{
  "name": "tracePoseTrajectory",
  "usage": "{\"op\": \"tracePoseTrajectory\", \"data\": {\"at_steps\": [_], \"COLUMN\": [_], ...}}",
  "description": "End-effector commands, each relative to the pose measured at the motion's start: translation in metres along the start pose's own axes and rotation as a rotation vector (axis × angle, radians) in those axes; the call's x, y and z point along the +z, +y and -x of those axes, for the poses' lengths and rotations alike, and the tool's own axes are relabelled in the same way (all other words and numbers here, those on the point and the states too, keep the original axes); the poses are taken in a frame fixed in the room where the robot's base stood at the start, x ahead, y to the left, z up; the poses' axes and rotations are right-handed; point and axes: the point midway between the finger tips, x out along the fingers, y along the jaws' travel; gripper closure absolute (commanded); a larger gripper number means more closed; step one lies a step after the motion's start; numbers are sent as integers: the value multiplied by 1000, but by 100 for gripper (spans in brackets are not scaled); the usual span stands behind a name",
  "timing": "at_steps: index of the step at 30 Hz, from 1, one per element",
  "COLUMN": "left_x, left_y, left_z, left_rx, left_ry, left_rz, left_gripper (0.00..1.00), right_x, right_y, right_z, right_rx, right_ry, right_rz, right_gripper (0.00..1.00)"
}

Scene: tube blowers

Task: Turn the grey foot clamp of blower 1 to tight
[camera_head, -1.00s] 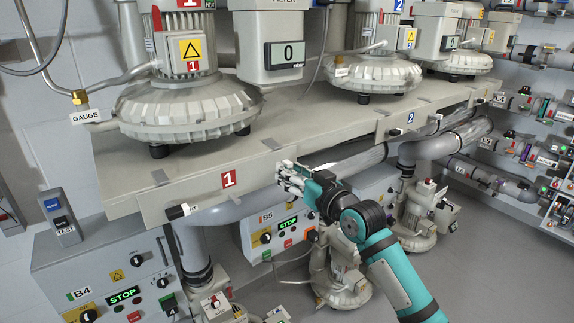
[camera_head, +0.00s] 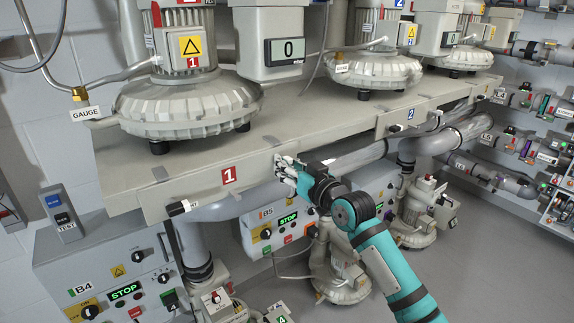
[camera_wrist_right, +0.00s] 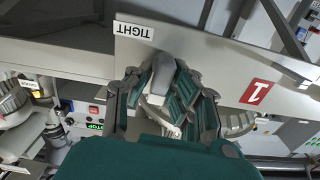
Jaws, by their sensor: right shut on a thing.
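Blower 1 (camera_head: 190,105) stands on the grey shelf, marked with a red 1 plate (camera_head: 228,175) on its front edge. My right gripper (camera_head: 284,163) is at that front edge, right of the plate. In the right wrist view, its fingers (camera_wrist_right: 160,98) are shut around a grey clamp lever (camera_wrist_right: 161,76) in front of the edge plate. A TIGHT label (camera_wrist_right: 133,31) shows upside down beside the lever's upper end. The fingers hide part of the lever, and its exact angle is hard to tell in the head view. My left gripper is out of view.
A black-tipped handle (camera_head: 178,208) sticks out at the shelf's left front. Under the shelf are a B4 control box (camera_head: 110,270), a B5 box (camera_head: 262,232) and grey pipes. Blower 2 (camera_head: 372,70) stands farther right. Open floor (camera_head: 480,270) lies at lower right.

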Motion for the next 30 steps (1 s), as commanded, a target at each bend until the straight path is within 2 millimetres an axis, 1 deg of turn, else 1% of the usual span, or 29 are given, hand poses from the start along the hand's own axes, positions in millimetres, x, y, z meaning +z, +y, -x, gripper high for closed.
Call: {"op": "tracePoseTrajectory", "data": {"at_steps": [8,14,30], "left_x": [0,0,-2], "left_y": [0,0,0], "left_z": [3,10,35], "left_rx": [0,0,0], "left_ry": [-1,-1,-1], "left_rz": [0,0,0], "left_gripper": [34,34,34], "right_x": [0,-2,0], "right_y": [1,2,7], "right_z": [0,0,0], "right_rx": [0,0,0], "right_ry": [-1,-1,0], "right_rz": [-41,-148,-646], "right_gripper": [100,100,100]}}
